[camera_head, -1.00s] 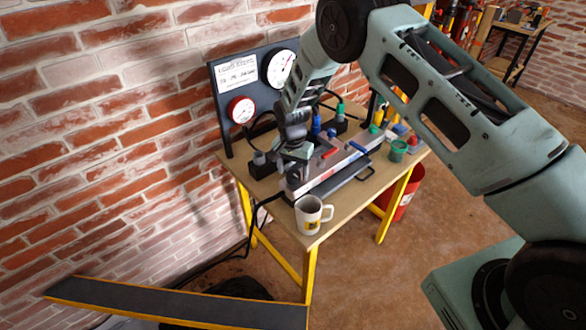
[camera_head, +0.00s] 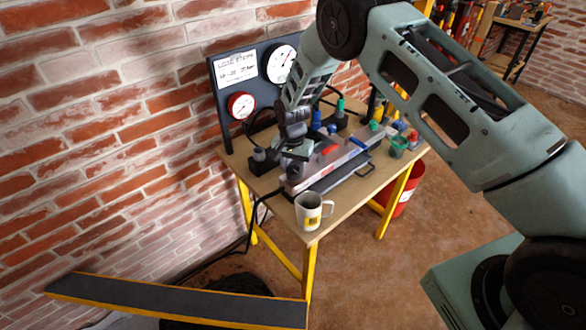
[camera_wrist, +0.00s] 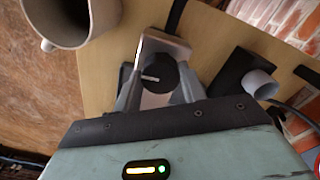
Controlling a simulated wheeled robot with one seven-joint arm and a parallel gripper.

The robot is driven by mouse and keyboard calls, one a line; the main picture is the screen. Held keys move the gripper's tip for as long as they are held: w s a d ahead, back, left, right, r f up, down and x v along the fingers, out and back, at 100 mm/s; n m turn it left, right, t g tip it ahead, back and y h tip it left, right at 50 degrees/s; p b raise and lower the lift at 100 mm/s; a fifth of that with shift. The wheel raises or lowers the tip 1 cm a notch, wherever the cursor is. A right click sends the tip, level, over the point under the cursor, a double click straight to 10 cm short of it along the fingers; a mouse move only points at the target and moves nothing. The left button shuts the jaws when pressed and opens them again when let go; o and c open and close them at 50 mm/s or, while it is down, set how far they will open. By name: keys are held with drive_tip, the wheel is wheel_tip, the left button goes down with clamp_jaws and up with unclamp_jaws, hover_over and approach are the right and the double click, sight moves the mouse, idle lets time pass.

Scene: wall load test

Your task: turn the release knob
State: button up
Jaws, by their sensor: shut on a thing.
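The release knob (camera_wrist: 160,74) is a round black knob with a white pointer line, on the end of a grey metal unit in the wrist view. My gripper (camera_wrist: 158,92) has one finger on each side of the knob and is shut on it. In the head view my gripper (camera_head: 296,152) reaches down to the left end of the grey unit (camera_head: 335,160) on the wooden bench. The unit also carries a red lever (camera_head: 329,149) and a blue lever (camera_head: 358,143).
A white mug (camera_head: 309,212) stands on the bench's front corner, close to the gripper; it also shows in the wrist view (camera_wrist: 60,18). A gauge panel (camera_head: 235,98) stands behind. A black block with a pale cylinder (camera_wrist: 258,84) is beside the unit.

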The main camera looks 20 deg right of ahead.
sight(294, 170)
drive_tip(key=n+b, duration=0.3)
drive_tip(key=shift+f+n, duration=0.15)
drive_tip(key=shift+n, duration=0.25)
drive_tip(key=n+b, duration=0.2)
drive_tip(key=n, duration=0.2)
drive_tip(key=shift+n, duration=0.3)
drive_tip(key=n+b, duration=0.2)
drive_tip(key=n, duration=0.2)
drive_tip(key=shift+d+n, duration=0.1)
drive_tip(key=shift+n, duration=0.2)
drive_tip(key=shift+n+b, duration=0.35)
drive_tip(key=shift+n, duration=1.75)
drive_tip(key=shift+r, duration=0.2)
drive_tip(key=o, duration=1)
wheel_tip(294, 170, up, 17)
drive_tip(key=b, duration=0.2)
drive_tip(key=shift+s+r+b, duration=0.1)
drive_tip(key=shift+r+b, duration=0.1)
drive_tip(key=shift+b, duration=0.15)
